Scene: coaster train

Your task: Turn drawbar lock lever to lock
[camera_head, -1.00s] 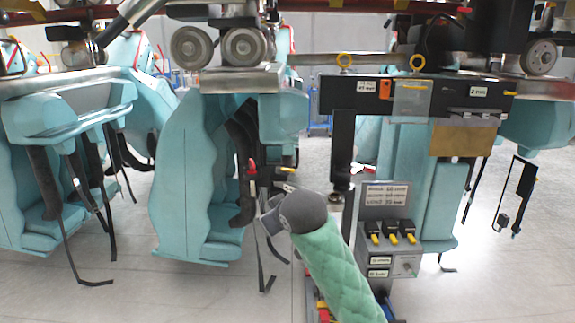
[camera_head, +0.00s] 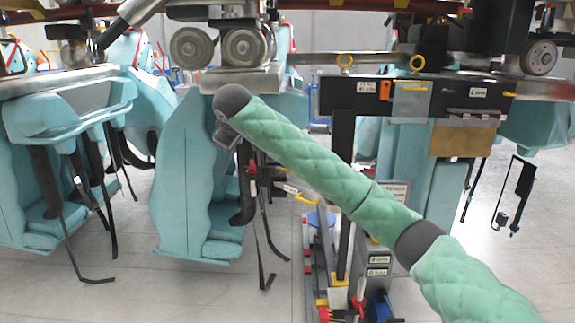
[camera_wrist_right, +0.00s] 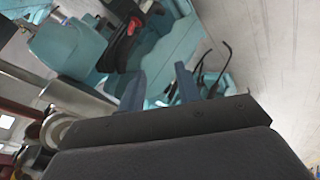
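I cannot identify the drawbar lock lever with certainty. A small red and black handle (camera_head: 252,168) hangs beside the middle teal seat in the head view. A red part on black (camera_wrist_right: 133,25) shows at the top of the right wrist view; I cannot tell if it is the same thing. My right gripper (camera_head: 226,138) is small in the head view, at the end of the green-sleeved arm, in front of the middle seat. In the right wrist view its two blue-grey fingers (camera_wrist_right: 160,86) stand apart with nothing between them. My left gripper is out of view.
Teal coaster seats (camera_head: 185,190) with dangling black straps hang below the train's wheels (camera_head: 243,45). A black beam (camera_head: 345,95) with yellow rings and labels is at right. A grey control box (camera_head: 378,268) is partly hidden behind my arm. Pale floor (camera_head: 130,290) lies below.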

